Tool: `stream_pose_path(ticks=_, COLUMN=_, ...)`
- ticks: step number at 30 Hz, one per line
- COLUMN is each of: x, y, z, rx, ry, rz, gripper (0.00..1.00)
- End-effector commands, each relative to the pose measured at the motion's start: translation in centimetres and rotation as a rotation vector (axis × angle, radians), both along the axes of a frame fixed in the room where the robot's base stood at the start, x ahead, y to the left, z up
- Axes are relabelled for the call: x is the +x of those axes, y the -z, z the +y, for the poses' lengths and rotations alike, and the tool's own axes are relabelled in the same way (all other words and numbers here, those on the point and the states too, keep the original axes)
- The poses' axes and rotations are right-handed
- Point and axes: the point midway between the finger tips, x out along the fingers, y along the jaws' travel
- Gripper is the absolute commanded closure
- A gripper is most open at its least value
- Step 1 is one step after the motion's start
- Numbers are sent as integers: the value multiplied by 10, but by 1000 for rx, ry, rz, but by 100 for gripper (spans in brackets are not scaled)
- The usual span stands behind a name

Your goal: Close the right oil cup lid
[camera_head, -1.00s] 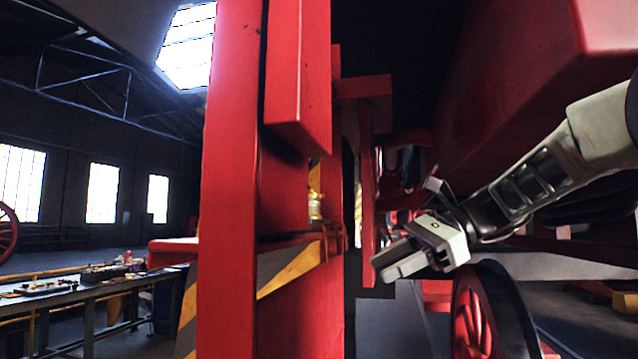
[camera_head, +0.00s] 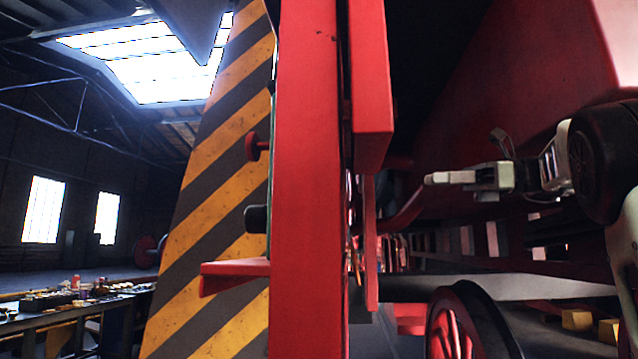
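My gripper (camera_head: 436,178) is at the right of the head view, pointing left toward the red frame (camera_head: 311,190). It is seen side-on, so I cannot tell whether its fingers are apart. A gap shows between its fingertips and the red upright. I cannot make out the right oil cup or its lid in this view. Red beams cover much of the middle.
A striped yellow and black panel (camera_head: 215,220) stands left of the red frame. A red wheel (camera_head: 458,325) is below my gripper. A workbench (camera_head: 75,312) with several small items is at far left. Dark open space lies between the frame and my arm.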

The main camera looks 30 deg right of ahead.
Motion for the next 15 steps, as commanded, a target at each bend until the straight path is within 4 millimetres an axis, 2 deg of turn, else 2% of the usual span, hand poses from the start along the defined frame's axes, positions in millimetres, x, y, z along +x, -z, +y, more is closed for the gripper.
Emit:
stream_pose_path(ticks=4, x=0, y=-1, z=1, rx=2, ry=1, rz=0, gripper=62)
stream_pose_path(ticks=7, x=6, y=-2, z=10, rx=4, ry=-3, rz=-1, gripper=62)
stream_pose_path(ticks=15, x=34, y=-3, z=53, rx=3, ry=-4, rz=0, gripper=62)
